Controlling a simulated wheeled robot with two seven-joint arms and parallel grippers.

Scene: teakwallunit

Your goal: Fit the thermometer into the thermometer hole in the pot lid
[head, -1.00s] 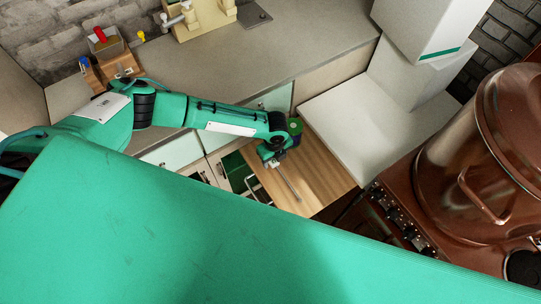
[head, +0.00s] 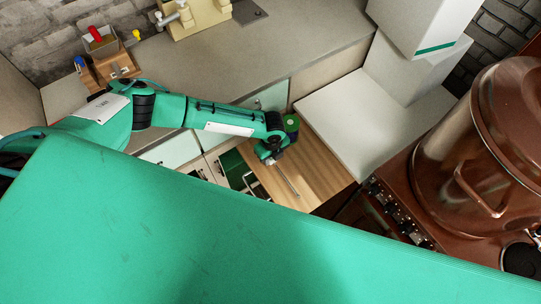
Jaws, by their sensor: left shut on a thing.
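My left gripper (head: 270,157) is shut on the thermometer (head: 288,180), a thin grey rod that slants down and to the right from the jaws. The rod is over the wooden board (head: 318,170); I cannot tell whether it touches the board. A large copper-brown pot (head: 445,160) stands on the stove at the right, well apart from my gripper. Its lid (head: 515,115) shows partly and is cut off by the right edge. I cannot make out the thermometer hole. My right gripper is not in view.
A pale worktop (head: 345,110) lies between board and stove. An open drawer (head: 235,168) is left of the board. A grey counter (head: 240,70) runs behind.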

